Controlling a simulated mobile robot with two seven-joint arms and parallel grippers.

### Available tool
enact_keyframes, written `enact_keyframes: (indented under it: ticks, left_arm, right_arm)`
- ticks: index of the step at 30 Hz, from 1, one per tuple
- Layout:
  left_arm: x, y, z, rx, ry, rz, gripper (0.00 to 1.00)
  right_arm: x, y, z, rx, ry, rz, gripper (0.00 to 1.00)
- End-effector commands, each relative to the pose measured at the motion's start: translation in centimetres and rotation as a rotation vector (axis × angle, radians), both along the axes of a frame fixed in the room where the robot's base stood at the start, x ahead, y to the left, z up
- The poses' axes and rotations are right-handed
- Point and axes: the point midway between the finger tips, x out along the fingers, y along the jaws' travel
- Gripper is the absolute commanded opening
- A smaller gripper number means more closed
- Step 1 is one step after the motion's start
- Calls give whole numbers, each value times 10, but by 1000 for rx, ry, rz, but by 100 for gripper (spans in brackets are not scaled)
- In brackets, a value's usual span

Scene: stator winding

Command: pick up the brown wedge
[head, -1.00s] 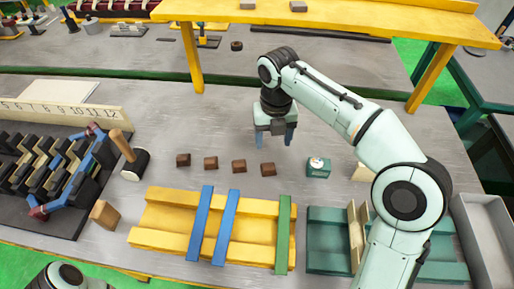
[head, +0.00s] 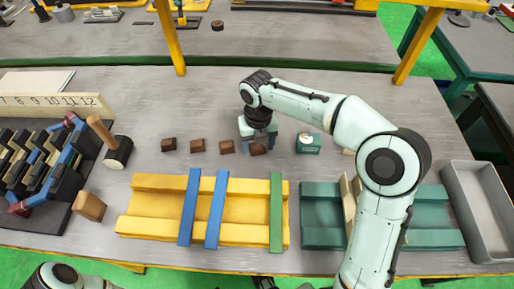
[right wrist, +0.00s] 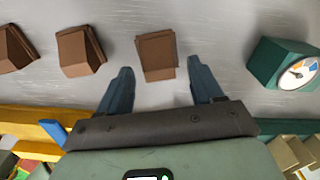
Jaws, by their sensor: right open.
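Several brown wedges stand in a row on the grey bench. In the head view they are a far-left wedge (head: 168,144), a second (head: 197,145), a third (head: 227,147) and a right-hand wedge (head: 257,149). My right gripper (head: 257,143) is at the right-hand wedge, partly covering it. In the right wrist view this wedge (right wrist: 158,56) lies between the open blue fingertips of my right gripper (right wrist: 160,80), with a gap on both sides. Two other wedges (right wrist: 80,52) show to its left there. My left gripper is not in view.
A green box with a dial (head: 308,143) stands right of the gripper. A yellow tray (head: 150,228) with blue and green strips and a green tray (head: 322,238) lie in front. A mallet (head: 118,152) and wooden block (head: 89,206) are left. The bench behind the wedges is clear.

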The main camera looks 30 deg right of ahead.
Motion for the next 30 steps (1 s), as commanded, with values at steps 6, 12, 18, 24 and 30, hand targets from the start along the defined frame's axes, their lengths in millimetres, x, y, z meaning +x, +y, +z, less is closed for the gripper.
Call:
enact_keyframes:
  ticks: [6,12,18,24,30]
  left_arm:
    - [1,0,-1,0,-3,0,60]
    - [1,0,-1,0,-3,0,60]
    - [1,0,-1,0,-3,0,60]
    - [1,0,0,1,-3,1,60]
    - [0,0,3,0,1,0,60]
  right_arm:
    - [0,0,-6,1,-1,0,66]
    - [0,0,-6,1,-1,0,33]
    - [0,0,-6,1,-1,0,5]
    - [0,0,-5,0,-2,0,5]
    - [1,0,10,0,-4,0,5]
